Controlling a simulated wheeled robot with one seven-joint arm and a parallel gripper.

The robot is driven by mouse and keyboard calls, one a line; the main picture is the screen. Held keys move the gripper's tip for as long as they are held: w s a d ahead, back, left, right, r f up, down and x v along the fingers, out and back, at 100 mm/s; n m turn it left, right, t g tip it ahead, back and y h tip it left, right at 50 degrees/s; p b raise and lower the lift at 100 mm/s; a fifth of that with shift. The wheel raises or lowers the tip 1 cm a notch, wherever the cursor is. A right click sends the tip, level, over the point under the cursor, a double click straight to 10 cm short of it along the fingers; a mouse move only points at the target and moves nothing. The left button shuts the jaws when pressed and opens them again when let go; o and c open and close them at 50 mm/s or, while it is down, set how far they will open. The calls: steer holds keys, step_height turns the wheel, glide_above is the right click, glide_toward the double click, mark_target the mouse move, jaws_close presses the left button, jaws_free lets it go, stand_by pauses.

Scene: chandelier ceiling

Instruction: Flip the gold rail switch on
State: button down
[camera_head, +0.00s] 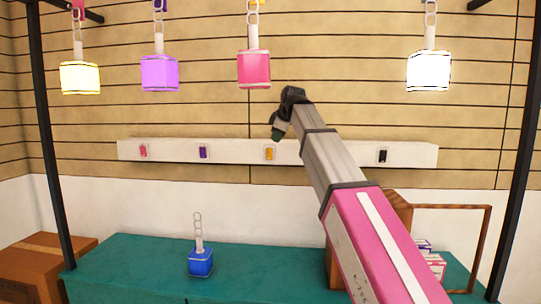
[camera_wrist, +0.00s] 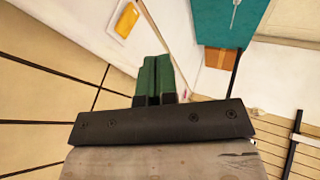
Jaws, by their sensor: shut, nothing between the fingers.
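The gold switch (camera_head: 269,153) sits on the white wall rail (camera_head: 340,154), third from the left among the switches. In the wrist view the gold switch (camera_wrist: 128,20) is at the upper left, on its pale plate. My gripper (camera_head: 277,134) is just above the rail and slightly right of the gold switch in the head view. Its green fingers (camera_wrist: 156,62) are closed together and empty, and they appear apart from the switch. Whether the switch is tipped up or down is too small to tell.
The rail also carries a pink switch (camera_head: 143,151), a purple switch (camera_head: 203,152) and a black switch (camera_head: 382,156). Hanging lamps are above; the yellow (camera_head: 80,78) and white (camera_head: 428,70) look bright. A blue lamp (camera_head: 201,262) stands on the teal table (camera_head: 130,275).

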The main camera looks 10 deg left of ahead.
mark_target(270, 154)
steer(key=shift+f, duration=0.15)
steer(key=x, duration=0.3)
steer(key=w+x, duration=0.1)
steer(key=x, duration=0.3)
steer(key=w+r+x, duration=0.1)
steer(key=x, duration=0.3)
steer(key=shift+w+d+f, duration=0.1)
steer(key=shift+w+f, duration=0.05)
steer(key=shift+w, duration=0.15)
steer(key=shift+w+f, duration=0.1)
steer(key=shift+w, duration=0.45)
